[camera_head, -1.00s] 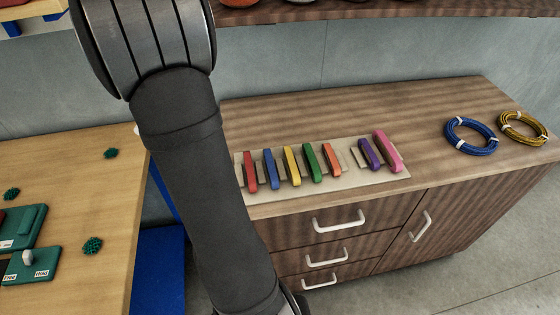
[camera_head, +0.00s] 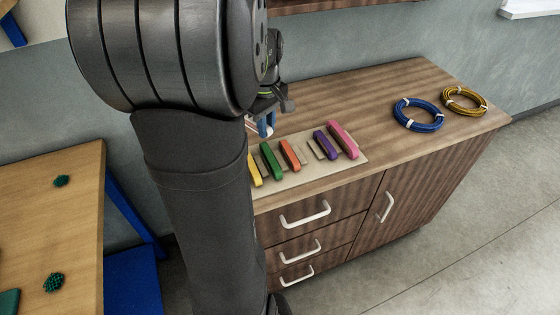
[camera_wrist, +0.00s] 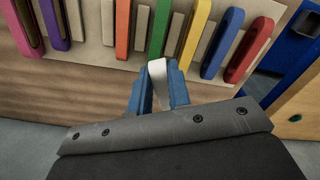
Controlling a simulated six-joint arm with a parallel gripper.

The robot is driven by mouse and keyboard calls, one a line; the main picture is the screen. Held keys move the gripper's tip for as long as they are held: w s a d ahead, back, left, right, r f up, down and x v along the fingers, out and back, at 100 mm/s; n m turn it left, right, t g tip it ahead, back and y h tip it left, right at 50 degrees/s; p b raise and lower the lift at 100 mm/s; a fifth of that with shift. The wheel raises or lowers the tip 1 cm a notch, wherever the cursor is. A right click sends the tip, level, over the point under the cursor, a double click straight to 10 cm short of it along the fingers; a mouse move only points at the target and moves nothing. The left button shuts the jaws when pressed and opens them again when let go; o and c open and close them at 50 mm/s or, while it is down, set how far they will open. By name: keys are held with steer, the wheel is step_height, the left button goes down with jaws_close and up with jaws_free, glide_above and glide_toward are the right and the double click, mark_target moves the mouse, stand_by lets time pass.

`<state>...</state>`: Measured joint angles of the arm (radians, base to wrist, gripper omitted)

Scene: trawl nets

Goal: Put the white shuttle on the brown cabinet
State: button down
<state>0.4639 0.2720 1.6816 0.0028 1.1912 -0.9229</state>
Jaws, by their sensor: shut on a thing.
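The white shuttle (camera_wrist: 157,70) shows between the blue fingers of my gripper (camera_wrist: 159,86) in the wrist view. My gripper is shut on it, and the fingers hide part of it. In the head view my gripper (camera_head: 265,124) is over the left part of the brown cabinet (camera_head: 350,95), mostly hidden behind my own arm. In the wrist view the white shuttle appears near the front edge of the shuttle board. I cannot tell whether it touches anything below.
A pale board (camera_head: 296,180) on the cabinet holds a row of coloured shuttles, with a gap beside the purple shuttle (camera_head: 325,145). A blue coil (camera_head: 418,128) and a yellow coil (camera_head: 482,110) lie at the right. Bare top lies behind the board. A wooden table (camera_head: 80,225) stands left.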

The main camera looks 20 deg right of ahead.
steer(key=s+d+m, duration=0.5)
steer(key=s+d, duration=1)
steer(key=s, duration=0.4)
glide_above(319, 171)
step_height(319, 171, down, 6)
steer(key=shift+f, duration=2.2)
steer(key=shift+f, duration=0.15)
steer(key=c, duration=1.3)
jaws_free()
steer(key=shift+c, duration=0.2)
